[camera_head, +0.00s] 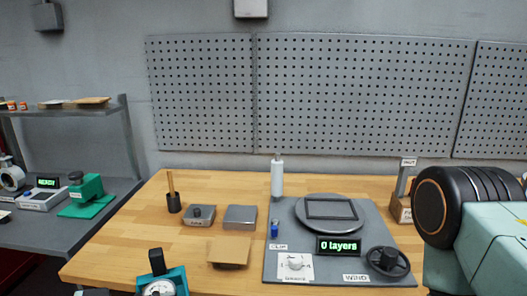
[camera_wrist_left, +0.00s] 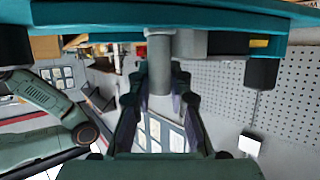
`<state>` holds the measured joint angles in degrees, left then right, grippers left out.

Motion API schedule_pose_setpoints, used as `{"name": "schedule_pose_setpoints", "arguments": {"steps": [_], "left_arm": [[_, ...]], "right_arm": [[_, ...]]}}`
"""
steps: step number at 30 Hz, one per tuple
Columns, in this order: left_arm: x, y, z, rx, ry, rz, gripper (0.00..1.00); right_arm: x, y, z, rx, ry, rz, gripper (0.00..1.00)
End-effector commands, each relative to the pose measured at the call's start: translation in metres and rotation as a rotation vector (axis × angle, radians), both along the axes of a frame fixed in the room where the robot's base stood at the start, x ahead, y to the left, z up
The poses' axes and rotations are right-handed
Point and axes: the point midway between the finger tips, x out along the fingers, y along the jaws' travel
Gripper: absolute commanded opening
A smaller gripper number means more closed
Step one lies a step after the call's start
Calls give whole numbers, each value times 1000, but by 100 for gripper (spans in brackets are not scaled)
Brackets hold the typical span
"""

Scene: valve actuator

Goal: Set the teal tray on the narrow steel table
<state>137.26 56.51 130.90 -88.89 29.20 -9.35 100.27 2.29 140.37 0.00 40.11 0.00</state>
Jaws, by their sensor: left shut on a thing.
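The teal tray (camera_wrist_left: 90,17) spans the top of the left wrist view as a broad teal edge, close to the camera. A short grey post (camera_wrist_left: 160,55) meets its underside. My left gripper (camera_wrist_left: 159,82) has its dark fingers on both sides of this post and is shut on it. In the head view, a teal piece (camera_head: 178,278) with a black block and a round dial shows at the bottom edge; I cannot tell whether it belongs to the tray. My right gripper is out of view. I cannot identify the narrow steel table for certain.
A grey steel bench (camera_head: 40,232) with a shelf and teal press (camera_head: 88,195) stands at left. A pegboard (camera_head: 350,95) covers the back wall.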

Motion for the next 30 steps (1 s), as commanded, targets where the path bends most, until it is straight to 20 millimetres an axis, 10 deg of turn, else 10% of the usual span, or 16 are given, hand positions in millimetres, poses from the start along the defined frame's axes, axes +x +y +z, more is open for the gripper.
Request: {"name": "schedule_pose_setpoints", "arguments": {"steps": [30], "left_arm": [[-4, -3, -122, 0, -3, -21, 0]], "right_arm": [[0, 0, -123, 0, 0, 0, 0]]}}
